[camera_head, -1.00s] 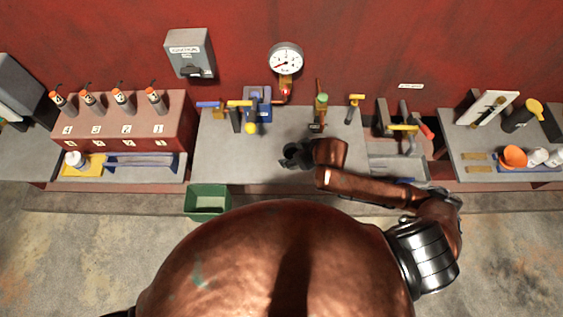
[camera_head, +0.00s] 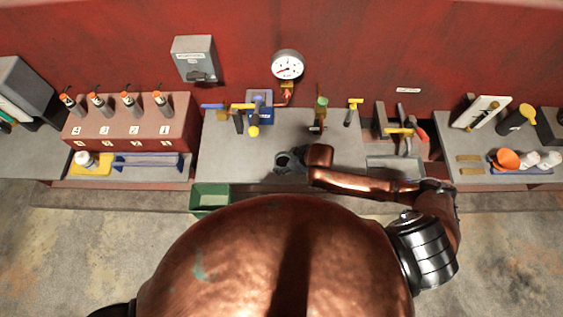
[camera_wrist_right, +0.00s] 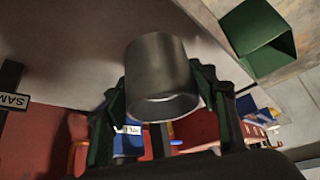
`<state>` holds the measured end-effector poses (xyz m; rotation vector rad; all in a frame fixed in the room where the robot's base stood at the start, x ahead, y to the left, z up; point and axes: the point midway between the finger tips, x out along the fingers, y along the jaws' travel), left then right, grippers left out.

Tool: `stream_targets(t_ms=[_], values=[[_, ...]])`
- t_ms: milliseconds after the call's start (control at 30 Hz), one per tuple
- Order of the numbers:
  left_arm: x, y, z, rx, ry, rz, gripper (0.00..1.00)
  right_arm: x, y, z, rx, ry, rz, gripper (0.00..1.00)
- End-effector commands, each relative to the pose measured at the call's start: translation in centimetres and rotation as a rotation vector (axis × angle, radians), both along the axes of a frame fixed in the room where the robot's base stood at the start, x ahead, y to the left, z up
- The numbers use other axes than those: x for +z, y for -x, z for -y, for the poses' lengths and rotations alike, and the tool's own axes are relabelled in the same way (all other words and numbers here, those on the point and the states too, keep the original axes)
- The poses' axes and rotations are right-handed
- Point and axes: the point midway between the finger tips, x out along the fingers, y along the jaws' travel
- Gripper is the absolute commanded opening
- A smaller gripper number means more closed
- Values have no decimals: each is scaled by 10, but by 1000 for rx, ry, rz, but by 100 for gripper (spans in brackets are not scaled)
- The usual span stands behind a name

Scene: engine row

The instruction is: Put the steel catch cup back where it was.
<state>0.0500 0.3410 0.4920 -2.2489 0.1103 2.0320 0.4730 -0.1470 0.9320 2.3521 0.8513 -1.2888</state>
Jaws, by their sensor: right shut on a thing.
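The steel catch cup (camera_wrist_right: 158,75) is a grey metal cylinder between the fingers of my right gripper (camera_wrist_right: 165,115) in the right wrist view. Its round mouth faces the camera. In the head view my right gripper (camera_head: 290,161) is shut on the cup (camera_head: 283,160) over the front middle of the grey bench (camera_head: 230,150). I cannot tell from the head view whether the cup touches the bench. My left gripper is not in view.
Behind the gripper stand a blue block with a yellow knob (camera_head: 253,131), a valve post with a green top (camera_head: 321,103) and a round gauge (camera_head: 287,64). A green bin (camera_head: 209,197) sits at the front edge. A grey tray (camera_head: 394,168) lies to the right.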

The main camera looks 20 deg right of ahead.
Motion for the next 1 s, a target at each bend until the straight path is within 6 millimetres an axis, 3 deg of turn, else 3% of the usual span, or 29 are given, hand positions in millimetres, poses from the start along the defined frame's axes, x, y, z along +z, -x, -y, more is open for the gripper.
stream_targets(t_ms=[200, 367, 633, 1000], values=[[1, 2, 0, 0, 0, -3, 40, -24, -23, -1, 0, -3, 3, 21], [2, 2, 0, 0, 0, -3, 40, -32, -29, -1, 1, -2, 3, 21], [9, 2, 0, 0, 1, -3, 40, -62, -32, -1, 0, 0, 2, 21], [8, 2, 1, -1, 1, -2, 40, -67, -31, -1, 0, -1, 3, 21]])
